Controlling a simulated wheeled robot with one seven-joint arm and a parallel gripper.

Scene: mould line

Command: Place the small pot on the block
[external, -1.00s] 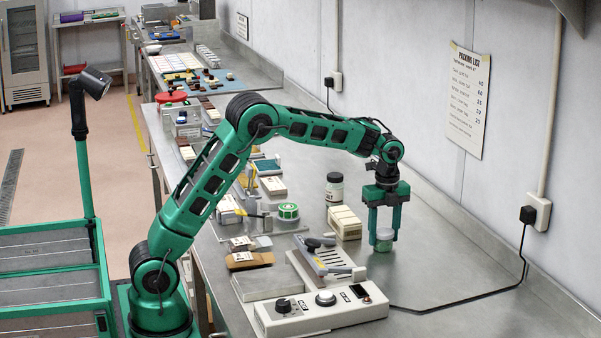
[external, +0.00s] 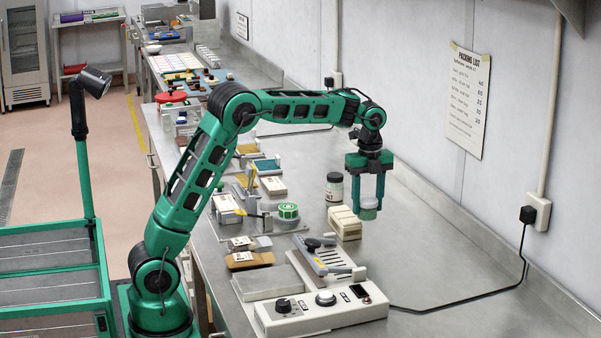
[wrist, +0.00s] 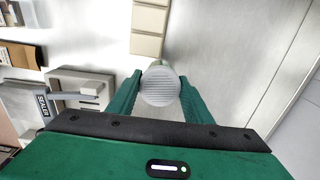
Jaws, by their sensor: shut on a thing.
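The small pot (external: 369,211), pale with a ribbed whitish lid, is between the two fingers of my gripper (external: 368,202). My gripper is shut on it and holds it upright above the steel bench. In the wrist view the pot (wrist: 160,86) shows lid-on between the green fingers. A cream block (external: 344,224) with grooves across its top sits on the bench just left of the pot. In the wrist view the block (wrist: 149,30) lies beyond the pot, towards the top. The pot appears apart from the block.
A sealer with a lever (external: 322,262) and a control box with knobs (external: 325,311) lie in front. A green tape roll (external: 288,211) is to the left. The bench right of the block is clear.

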